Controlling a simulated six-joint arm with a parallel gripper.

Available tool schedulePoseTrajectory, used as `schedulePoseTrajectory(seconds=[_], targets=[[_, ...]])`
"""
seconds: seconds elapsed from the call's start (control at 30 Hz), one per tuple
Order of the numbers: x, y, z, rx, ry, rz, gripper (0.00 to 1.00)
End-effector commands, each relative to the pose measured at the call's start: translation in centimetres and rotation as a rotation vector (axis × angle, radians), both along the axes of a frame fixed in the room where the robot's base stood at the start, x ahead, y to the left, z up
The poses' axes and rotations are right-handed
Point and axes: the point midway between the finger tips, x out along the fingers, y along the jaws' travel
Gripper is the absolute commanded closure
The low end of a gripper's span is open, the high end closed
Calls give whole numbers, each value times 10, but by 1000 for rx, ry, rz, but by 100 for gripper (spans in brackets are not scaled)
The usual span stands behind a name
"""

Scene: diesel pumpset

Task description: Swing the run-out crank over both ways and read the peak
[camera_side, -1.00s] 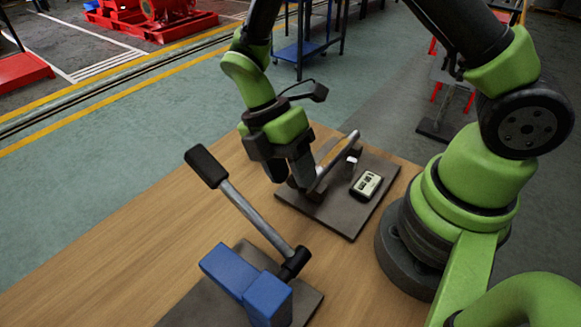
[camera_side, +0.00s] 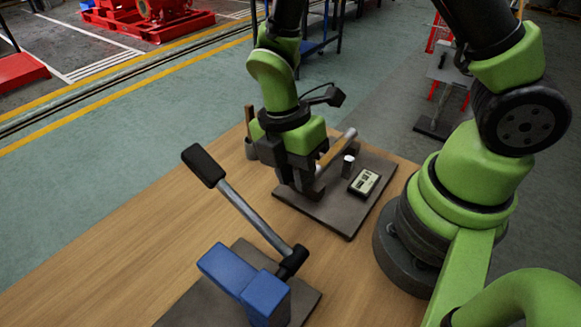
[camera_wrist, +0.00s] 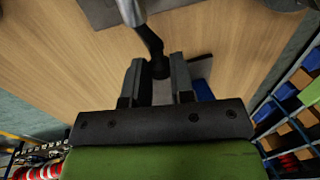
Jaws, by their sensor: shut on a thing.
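The run-out rig stands on a dark plate (camera_side: 345,217) on the wooden bench in the side view. It carries a pale metal shaft (camera_side: 342,143) and a small gauge with a display (camera_side: 364,183), too small to read. My gripper (camera_side: 300,182) is at the shaft's near left end, pointing down, and hides much of that end. In the wrist view a black crank arm (camera_wrist: 147,38) runs from the grey shaft end (camera_wrist: 130,10) to a dark knob (camera_wrist: 160,68). My gripper (camera_wrist: 160,85) is shut on this knob, with one finger on each side.
A black-gripped lever (camera_side: 235,205) on a blue block (camera_side: 245,283) rises at the front. A short metal post (camera_side: 348,166) stands beside the gauge. A cup with a wooden handle (camera_side: 251,148) is behind my gripper. The bench's left part is clear.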

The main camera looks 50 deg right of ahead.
Motion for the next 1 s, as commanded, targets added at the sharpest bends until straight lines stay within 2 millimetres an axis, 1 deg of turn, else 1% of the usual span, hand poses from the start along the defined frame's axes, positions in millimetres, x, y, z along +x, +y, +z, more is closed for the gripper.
schedulePoseTrajectory(seconds=[0.1, 0.3, 0.63, 0.67, 0.7, 0.77, 1.0], targets=[[-6, 0, -1, -2, -67, 2, 100], [-9, 0, -1, 1, -138, -1, 100], [-9, 0, -1, 2, -148, -1, 100], [-9, 0, -1, 2, -148, -1, 75], [-9, 0, -1, 2, -148, -1, 66], [-9, 0, -1, 2, -147, -1, 52], [-9, 0, -1, 2, -147, 0, 52]])
